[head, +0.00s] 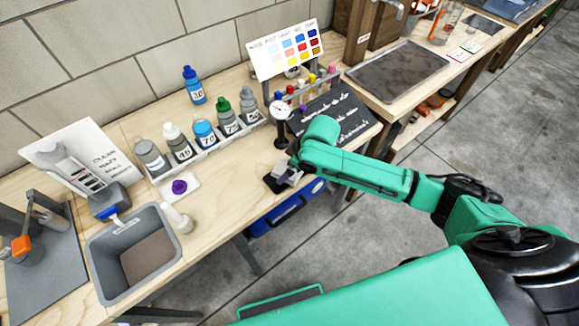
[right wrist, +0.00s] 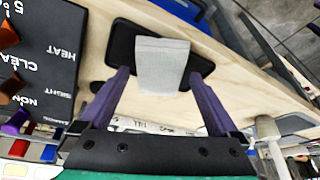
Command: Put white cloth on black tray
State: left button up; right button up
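The white cloth (right wrist: 162,66) is a small pale, folded-looking piece in the right wrist view. It lies over the middle of the black tray (right wrist: 121,42), and its near end reaches past the tray's edge. My right gripper (right wrist: 160,74) is open, with one purple finger on each side of the cloth and a gap showing at least on the left. In the head view the cloth (head: 288,178) and the black tray (head: 272,184) are at the bench's front edge, partly hidden by my right gripper (head: 294,166). My left gripper is out of view.
A dark sign board (head: 335,112) and a gauge on a stand (head: 280,112) are close behind my right gripper. Several numbered bottles (head: 205,133) stand in a rack to the left. A grey bin (head: 140,255) is further left. The floor lies beyond the bench's front edge.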

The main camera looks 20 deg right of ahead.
jog(key=shift+r, duration=0.1)
jog(key=v, duration=1.2)
jog(key=shift+w+a, duration=0.1)
jog(key=shift+a, duration=0.05)
jog(key=s+a+f+y, duration=0.1)
jog(key=s+a+f, duration=0.1)
jog(key=a, duration=0.3)
jog(key=s+d+f+m+h, duration=0.4)
jog(key=s+d+f+m, duration=0.25)
jog(key=s+d, duration=0.55)
notch_tip(320, 180, down, 21)
jog(key=s+g, duration=0.1)
jog(key=s+d+f+g, duration=0.1)
jog(key=s+d+f, duration=0.2)
jog(key=s+f, duration=1.3)
jog(key=shift+s+f, duration=0.35)
jog(key=shift+s, duration=0.75)
